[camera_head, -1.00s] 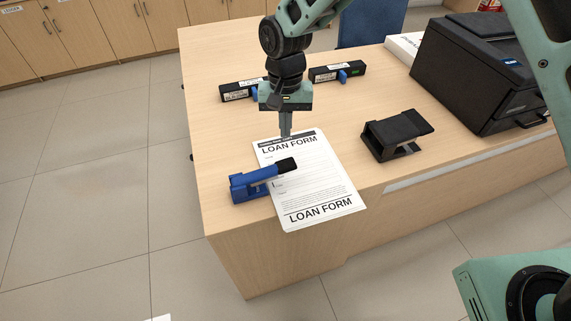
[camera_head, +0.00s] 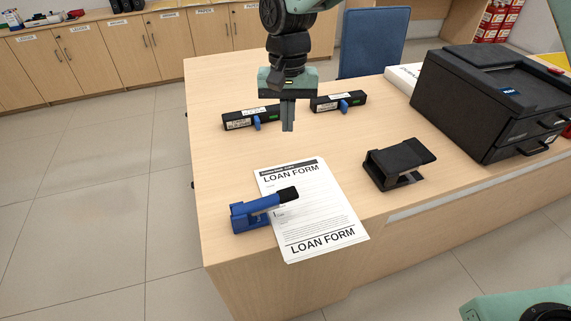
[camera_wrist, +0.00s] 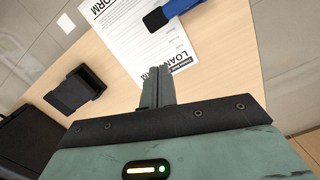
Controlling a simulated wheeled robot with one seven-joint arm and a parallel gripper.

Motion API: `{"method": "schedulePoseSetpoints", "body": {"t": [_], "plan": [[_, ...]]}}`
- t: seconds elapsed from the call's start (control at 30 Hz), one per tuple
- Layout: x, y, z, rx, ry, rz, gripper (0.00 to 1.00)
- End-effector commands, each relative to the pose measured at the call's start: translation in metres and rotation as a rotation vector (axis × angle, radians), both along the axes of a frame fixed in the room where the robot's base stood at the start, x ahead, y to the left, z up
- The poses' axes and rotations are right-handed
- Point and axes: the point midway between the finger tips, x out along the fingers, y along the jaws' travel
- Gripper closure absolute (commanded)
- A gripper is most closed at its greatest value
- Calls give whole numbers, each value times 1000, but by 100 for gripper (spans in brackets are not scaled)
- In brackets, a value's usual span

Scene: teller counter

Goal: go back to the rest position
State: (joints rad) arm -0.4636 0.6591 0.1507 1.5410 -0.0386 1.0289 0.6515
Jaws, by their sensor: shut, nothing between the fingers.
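My gripper (camera_head: 288,116) hangs above the wooden counter (camera_head: 225,165), pointing down, with its fingers together and nothing between them. In the head view it appears above the far end of the loan form (camera_head: 318,222). The wrist view shows the closed fingers (camera_wrist: 157,88) beside the form's edge, apart from it as far as I can tell.
A black stand (camera_head: 400,160) sits right of the form. A black printer (camera_head: 490,85) fills the right end. Two black label-bearing devices with blue tabs, one left (camera_head: 245,118) and one right (camera_head: 335,102), lie behind the gripper. A blue chair (camera_head: 374,42) stands behind the counter.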

Motion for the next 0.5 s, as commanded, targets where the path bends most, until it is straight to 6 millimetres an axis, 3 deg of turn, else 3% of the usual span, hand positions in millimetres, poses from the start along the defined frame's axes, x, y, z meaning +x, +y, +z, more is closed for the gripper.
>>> {"method": "schedulePoseSetpoints", "body": {"t": [0.17, 0.27, 0.37, 0.5], "plan": [[-2, 0, 1, 1, 0, 5, 100], [-16, -2, 9, 15, -2, 41, 100], [-48, -8, 24, 45, -8, 123, 100], [-114, -26, 43, 86, -29, 289, 100]]}}
